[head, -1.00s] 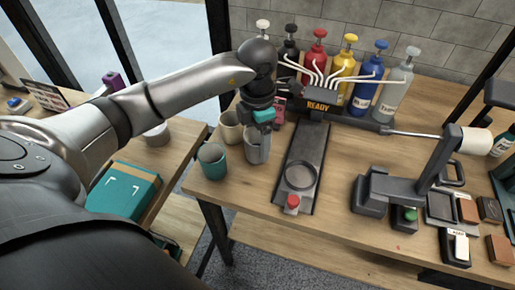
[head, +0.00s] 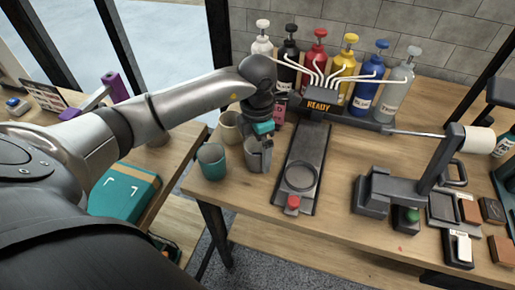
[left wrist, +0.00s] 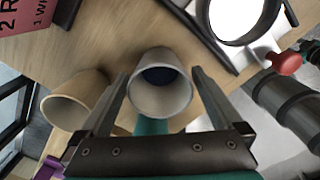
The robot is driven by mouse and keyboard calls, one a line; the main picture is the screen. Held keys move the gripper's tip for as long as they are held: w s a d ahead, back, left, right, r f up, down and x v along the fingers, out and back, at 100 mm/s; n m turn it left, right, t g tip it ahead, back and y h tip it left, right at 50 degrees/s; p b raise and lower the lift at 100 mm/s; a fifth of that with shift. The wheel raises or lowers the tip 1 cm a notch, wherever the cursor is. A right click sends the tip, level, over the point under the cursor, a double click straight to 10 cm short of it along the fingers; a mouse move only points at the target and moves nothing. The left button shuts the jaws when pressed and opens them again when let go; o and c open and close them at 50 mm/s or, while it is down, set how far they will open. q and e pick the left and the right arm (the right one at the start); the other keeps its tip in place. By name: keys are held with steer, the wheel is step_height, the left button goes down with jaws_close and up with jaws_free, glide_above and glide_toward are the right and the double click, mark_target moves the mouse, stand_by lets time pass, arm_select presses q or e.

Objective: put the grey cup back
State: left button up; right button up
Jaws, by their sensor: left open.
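The grey cup (head: 252,158) stands upright near the left end of the workbench. It also shows in the left wrist view (left wrist: 161,98), with a dark blue inside. My left gripper (head: 262,152) points down over it from above. Its fingers are open, one on each side of the cup, and gaps show between cup and fingers in the left wrist view. A cream cup (head: 230,127) stands behind left and a teal cup (head: 212,163) stands to the left. My right gripper is not in view.
A black dispenser marked READY (head: 318,106) with a long tray (head: 306,150) stands to the right, several coloured pump bottles behind it. A pink-red card (left wrist: 22,30) lies close by. A grey press-like stand (head: 400,192) is farther right.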

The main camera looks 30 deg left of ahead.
arm_select(q)
steer(key=shift+r, duration=0.15)
step_height(320, 180, up, 12)
steer(key=p, duration=0.2)
stand_by(0.5)
